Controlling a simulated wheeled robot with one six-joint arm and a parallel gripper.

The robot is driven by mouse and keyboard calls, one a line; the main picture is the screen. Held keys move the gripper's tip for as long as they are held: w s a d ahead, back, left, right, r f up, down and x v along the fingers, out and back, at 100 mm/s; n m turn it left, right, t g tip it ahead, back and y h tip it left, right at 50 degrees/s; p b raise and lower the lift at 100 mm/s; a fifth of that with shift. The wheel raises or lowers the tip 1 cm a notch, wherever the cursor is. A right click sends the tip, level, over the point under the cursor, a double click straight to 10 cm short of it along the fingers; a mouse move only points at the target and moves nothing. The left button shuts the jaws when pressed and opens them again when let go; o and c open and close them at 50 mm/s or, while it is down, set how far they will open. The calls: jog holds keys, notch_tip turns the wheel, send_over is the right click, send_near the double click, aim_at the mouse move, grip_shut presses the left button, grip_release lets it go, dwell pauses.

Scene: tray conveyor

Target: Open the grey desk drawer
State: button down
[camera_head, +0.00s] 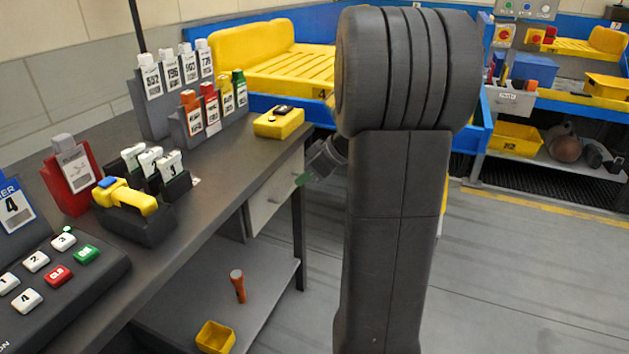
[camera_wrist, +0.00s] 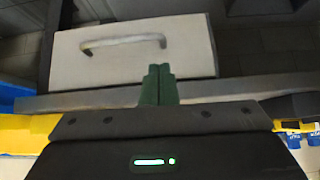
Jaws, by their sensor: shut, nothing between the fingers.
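The grey desk drawer (camera_head: 264,204) sits under the desk top at its far end and looks shut in the head view. Its pale front (camera_wrist: 190,50) fills much of the upper wrist view. The bar handle (camera_wrist: 124,43) shows there, left of and above the fingertips. My gripper (camera_wrist: 160,70) has its green fingers together with nothing between them, apart from the handle. In the head view my gripper (camera_head: 301,180) is beside the drawer front, partly hidden behind my arm.
The desk top (camera_head: 215,150) carries several label holders, a keypad (camera_head: 60,275) and a yellow box (camera_head: 278,122). A lower shelf (camera_head: 270,275) holds an orange flashlight (camera_head: 238,286) and a yellow bin (camera_head: 215,337). A yellow conveyor (camera_head: 270,62) stands behind. Floor right of my arm is clear.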

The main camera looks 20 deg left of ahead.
aim_at(282, 192)
jog(key=x, duration=0.3)
jog(key=w+b+x, duration=0.1)
jog(key=x, duration=0.3)
jog(key=b+x, duration=0.1)
jog(key=x, duration=0.2)
jog(key=shift+w+a, duration=0.2)
jog(key=shift+a, duration=0.05)
jog(key=s+d+b, duration=0.2)
jog(key=d+b, duration=0.4)
jog(key=d, duration=2)
jog(key=shift+s+b, duration=0.25)
jog(key=shift+b, duration=0.05)
jog(key=shift+r, duration=0.1)
